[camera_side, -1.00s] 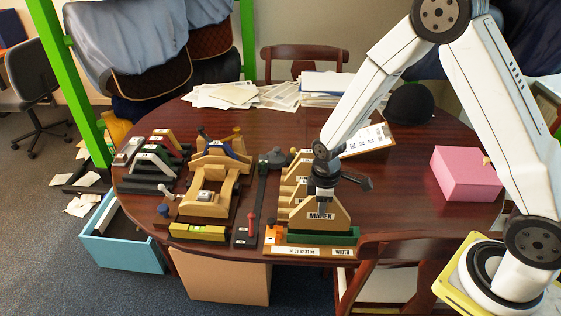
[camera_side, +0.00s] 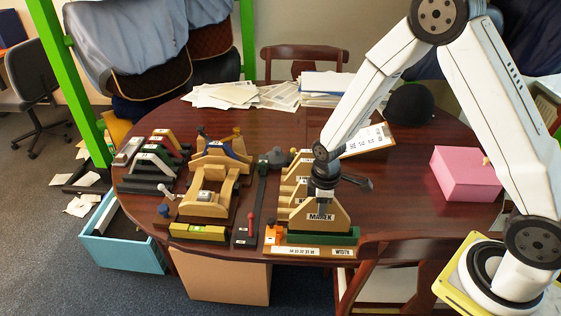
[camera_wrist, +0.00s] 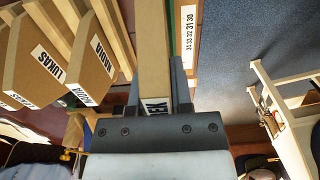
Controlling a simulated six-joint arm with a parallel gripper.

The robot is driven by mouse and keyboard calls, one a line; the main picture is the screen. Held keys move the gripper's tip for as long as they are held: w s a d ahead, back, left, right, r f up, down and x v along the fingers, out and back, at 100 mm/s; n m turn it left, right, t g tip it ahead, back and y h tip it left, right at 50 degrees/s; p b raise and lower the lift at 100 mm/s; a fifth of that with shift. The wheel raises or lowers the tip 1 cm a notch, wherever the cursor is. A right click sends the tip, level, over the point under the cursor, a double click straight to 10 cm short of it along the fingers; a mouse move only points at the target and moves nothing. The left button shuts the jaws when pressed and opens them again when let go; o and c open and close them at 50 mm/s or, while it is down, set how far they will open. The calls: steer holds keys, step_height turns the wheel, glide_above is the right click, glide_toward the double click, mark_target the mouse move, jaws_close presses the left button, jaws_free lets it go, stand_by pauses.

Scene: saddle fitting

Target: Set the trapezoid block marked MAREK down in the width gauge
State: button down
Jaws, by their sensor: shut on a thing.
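The wooden trapezoid block marked MAREK (camera_side: 321,217) stands upright at the width gauge, its wide side down. The width gauge (camera_side: 340,237) has a green rail and a pale base strip with a number scale. The block's lower edge meets the top of the green rail in the side view; I cannot tell whether it rests on the gauge's floor. My gripper (camera_side: 322,193) is shut on the block's upper part. In the wrist view the block (camera_wrist: 154,50) runs between the fingers, its label partly hidden, beside the gauge's scale (camera_wrist: 188,40).
More wooden trapezoid blocks, with labels such as LUKAS (camera_wrist: 60,60), stand close beside the held block. An orange piece (camera_side: 274,234) is at the gauge's left end. A black stand with a red-knobbed lever (camera_side: 250,228) is farther left. A pink box (camera_side: 466,174) stands right, with clear tabletop between.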

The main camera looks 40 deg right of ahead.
mark_target(319, 228)
steer(key=shift+f, duration=2.2)
stand_by(2.8)
stand_by(0.5)
steer(key=shift+c, duration=0.2)
jaws_free()
steer(key=shift+r, duration=0.15)
steer(key=shift+r, duration=2.35)
